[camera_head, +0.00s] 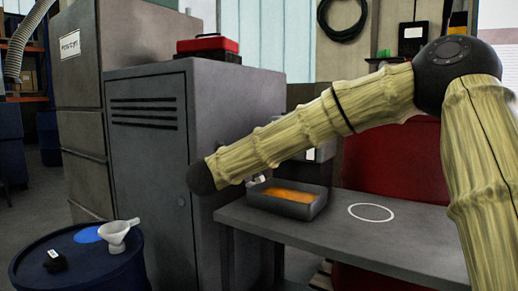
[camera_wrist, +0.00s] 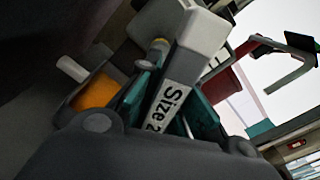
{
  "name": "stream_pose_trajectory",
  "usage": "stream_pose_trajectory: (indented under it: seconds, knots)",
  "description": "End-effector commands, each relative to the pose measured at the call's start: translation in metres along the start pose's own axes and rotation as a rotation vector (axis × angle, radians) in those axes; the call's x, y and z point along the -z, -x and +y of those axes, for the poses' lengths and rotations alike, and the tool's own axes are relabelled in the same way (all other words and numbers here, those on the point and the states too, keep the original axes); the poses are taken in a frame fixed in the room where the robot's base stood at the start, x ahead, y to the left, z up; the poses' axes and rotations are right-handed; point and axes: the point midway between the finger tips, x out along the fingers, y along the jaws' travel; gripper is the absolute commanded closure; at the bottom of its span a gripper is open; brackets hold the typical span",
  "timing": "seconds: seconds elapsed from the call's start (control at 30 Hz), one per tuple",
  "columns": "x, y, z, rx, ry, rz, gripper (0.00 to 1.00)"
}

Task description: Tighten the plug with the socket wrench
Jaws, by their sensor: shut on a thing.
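My gripper (camera_wrist: 168,105) shows in the wrist view, with its teal fingers shut on a pale grey tool, which I take for the socket wrench (camera_wrist: 197,42). In the head view my arm hides the gripper and most of the work spot.
A grey tray of orange liquid (camera_head: 315,207) stands on the grey bench (camera_head: 400,244), beside a white ring mark (camera_head: 371,212). A blue drum (camera_head: 45,277) at lower left bears a white funnel (camera_head: 116,234) and a small black object (camera_head: 55,261). A grey cabinet (camera_head: 150,165) stands behind.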

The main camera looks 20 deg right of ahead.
Motion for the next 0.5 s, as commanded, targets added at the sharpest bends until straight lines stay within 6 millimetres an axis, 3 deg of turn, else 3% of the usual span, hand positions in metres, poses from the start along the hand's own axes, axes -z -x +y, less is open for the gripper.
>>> stream_pose_trajectory:
  seconds: [0.5]
  knots:
    - [-0.0054,0.0007,-0.0026,0.000,0.398,-0.003,1.00]
